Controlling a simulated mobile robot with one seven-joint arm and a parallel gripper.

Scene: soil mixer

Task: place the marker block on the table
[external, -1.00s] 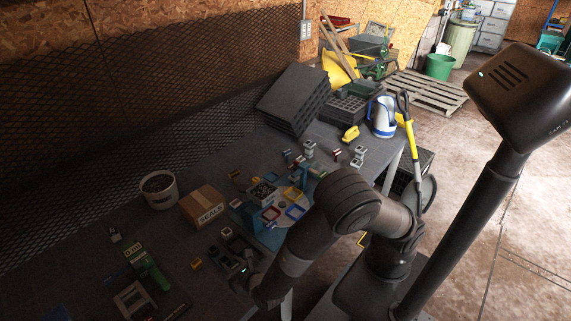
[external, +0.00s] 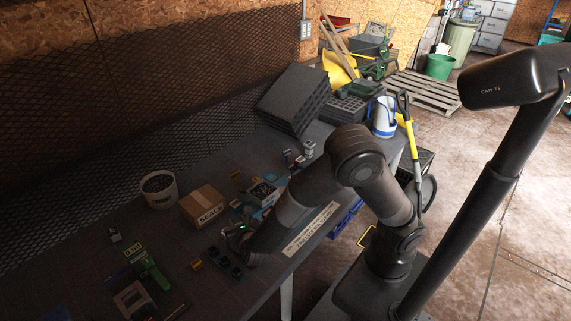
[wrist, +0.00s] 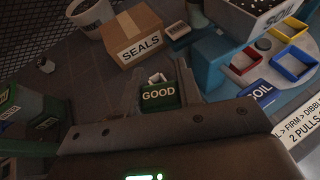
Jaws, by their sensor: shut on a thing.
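A green block with a white GOOD label (wrist: 158,97), which I take to be the marker block, sits between the fingers of my gripper (wrist: 160,84) in the wrist view. My gripper is shut on it, and a small pale piece shows at its top edge. In the external view my gripper (external: 238,234) is low over the dark table (external: 190,240), in front of the SEALS box. The block cannot be made out clearly there. I cannot tell whether it touches the table (wrist: 90,85).
The cardboard SEALS box (wrist: 134,36) stands just beyond the gripper, with a bucket (wrist: 90,14) behind it. A blue station with a SOIL box (wrist: 250,18) and coloured frames (wrist: 292,66) is at the right. Dark sockets (external: 225,262) and a green device (external: 150,271) lie nearby.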

